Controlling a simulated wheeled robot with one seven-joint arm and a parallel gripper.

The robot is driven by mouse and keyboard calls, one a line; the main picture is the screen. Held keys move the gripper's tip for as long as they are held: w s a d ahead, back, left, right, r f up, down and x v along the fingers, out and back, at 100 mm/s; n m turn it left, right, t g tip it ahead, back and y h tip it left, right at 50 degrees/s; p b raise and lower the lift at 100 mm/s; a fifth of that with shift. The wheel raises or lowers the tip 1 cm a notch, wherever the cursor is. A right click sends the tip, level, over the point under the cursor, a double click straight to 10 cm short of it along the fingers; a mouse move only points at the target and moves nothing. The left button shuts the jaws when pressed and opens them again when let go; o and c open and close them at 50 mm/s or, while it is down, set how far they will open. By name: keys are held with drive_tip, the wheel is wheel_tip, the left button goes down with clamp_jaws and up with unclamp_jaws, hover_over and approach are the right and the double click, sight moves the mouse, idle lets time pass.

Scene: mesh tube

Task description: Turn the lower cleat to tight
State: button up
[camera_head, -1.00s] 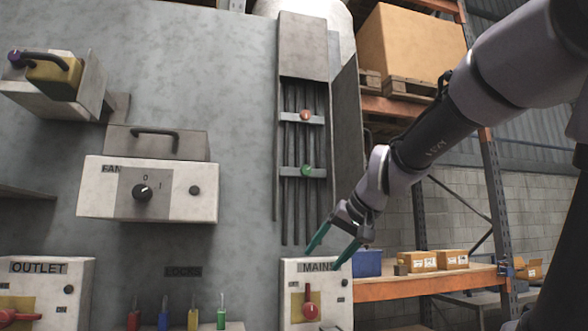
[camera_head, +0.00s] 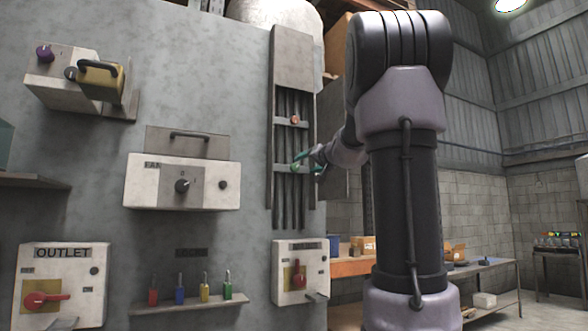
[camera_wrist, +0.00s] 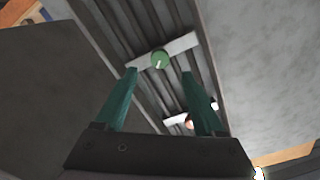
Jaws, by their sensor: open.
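The lower cleat is a round green knob on a pale crossbar over several dark vertical cables. In the wrist view the green knob (camera_wrist: 160,57) lies just past my open fingertips, roughly centred between them, with a small pale mark on its face. My gripper (camera_wrist: 159,74) is open and empty. In the head view my gripper (camera_head: 307,162) is at the lower crossbar, and its green fingers largely cover the knob there. The upper cleat, a red-orange knob (camera_head: 294,120), sits on the crossbar above. It also shows partly behind a finger in the wrist view (camera_wrist: 189,123).
An open cover panel (camera_head: 333,185) stands right of the cable channel. Below is the mains box (camera_head: 287,262) with a red handle. Left are the fan box (camera_head: 148,186), the outlet box (camera_head: 88,262) and a shelf of coloured locks (camera_head: 190,306). Shelving stands behind my arm.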

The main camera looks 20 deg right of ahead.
sight(295, 168)
drive_tip(key=w, duration=0.8)
drive_tip(key=shift+w+a, duration=0.1)
drive_tip(key=shift+a, duration=0.1)
clamp_jaws()
